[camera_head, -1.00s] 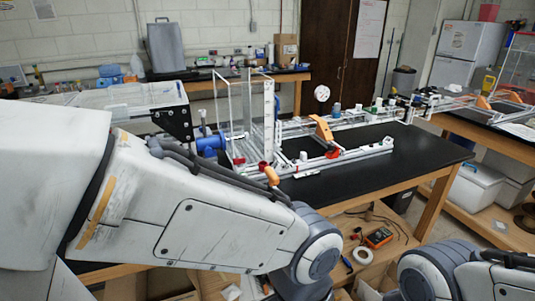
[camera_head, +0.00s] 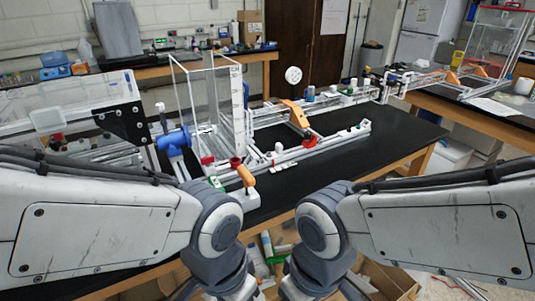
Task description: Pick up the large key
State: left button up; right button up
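I cannot make out a large key anywhere in this view. My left arm comes in from the left, and the dark upper part of my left gripper (camera_head: 220,284) shows at the bottom edge. My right arm comes in from the right, and the dark upper part of my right gripper (camera_head: 312,286) shows beside it. Both sit low, in front of the black table's near edge. The fingertips are cut off or too dark to read, so their opening and anything between them are hidden.
A black-topped table (camera_head: 400,140) bears a white extrusion frame (camera_head: 338,137) with clear panels, a blue motor-like part (camera_head: 173,140) and an orange bracket (camera_head: 296,114). An orange-handled part (camera_head: 245,176) stands near the front edge. The table's right part is clear. Below, a cluttered shelf is partly hidden.

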aim_at(249, 181)
jog(key=k, duration=0.55)
jog(key=u, duration=0.7)
jog(key=i, duration=1.25)
jog(key=z, duration=0.9)
